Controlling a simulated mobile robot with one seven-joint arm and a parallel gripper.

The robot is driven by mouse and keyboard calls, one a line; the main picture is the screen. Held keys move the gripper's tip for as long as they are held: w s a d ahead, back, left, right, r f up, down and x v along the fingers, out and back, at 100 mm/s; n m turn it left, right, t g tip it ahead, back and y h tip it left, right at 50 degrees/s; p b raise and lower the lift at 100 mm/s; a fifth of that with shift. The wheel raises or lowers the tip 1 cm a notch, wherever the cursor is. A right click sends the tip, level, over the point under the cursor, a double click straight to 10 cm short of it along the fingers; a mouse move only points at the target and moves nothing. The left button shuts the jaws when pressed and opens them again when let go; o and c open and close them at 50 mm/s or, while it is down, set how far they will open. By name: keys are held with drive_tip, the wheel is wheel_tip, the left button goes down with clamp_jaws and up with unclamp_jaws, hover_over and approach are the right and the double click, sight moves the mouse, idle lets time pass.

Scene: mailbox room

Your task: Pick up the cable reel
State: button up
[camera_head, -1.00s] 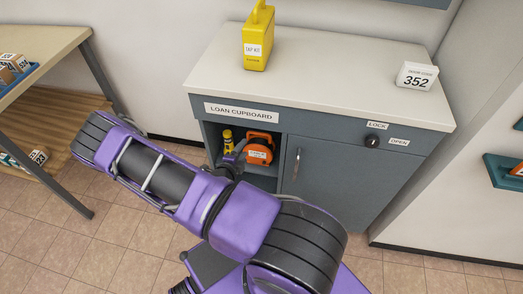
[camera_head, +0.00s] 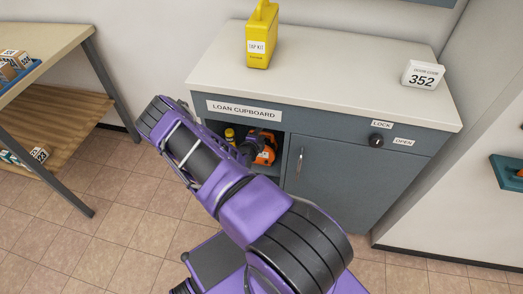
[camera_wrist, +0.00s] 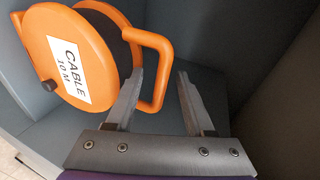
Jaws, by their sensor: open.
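The cable reel (camera_wrist: 75,55) is orange with a black core and a white label reading "CABLE 10 M". It stands in the open left compartment of the loan cupboard; in the head view the reel (camera_head: 266,152) is partly hidden by my arm. Its orange handle (camera_wrist: 162,72) sticks out to the right in the wrist view. My gripper (camera_wrist: 160,85) is open, with the left finger over or beside the handle's lower part and the right finger to the right of the handle. The handle's outer side appears between the fingers; I cannot tell whether they touch it.
The loan cupboard (camera_head: 340,185) has a closed right door. A yellow bottle (camera_head: 229,135) stands left of the reel. A yellow kit case (camera_head: 262,40) and a white 352 sign (camera_head: 422,75) sit on top. A table (camera_head: 50,50) stands at left.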

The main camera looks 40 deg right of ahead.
drive_tip(key=shift+c, duration=0.2)
clamp_jaws()
idle(1.2)
drive_tip(key=shift+w+d+r, duration=0.1)
drive_tip(key=shift+r, duration=0.1)
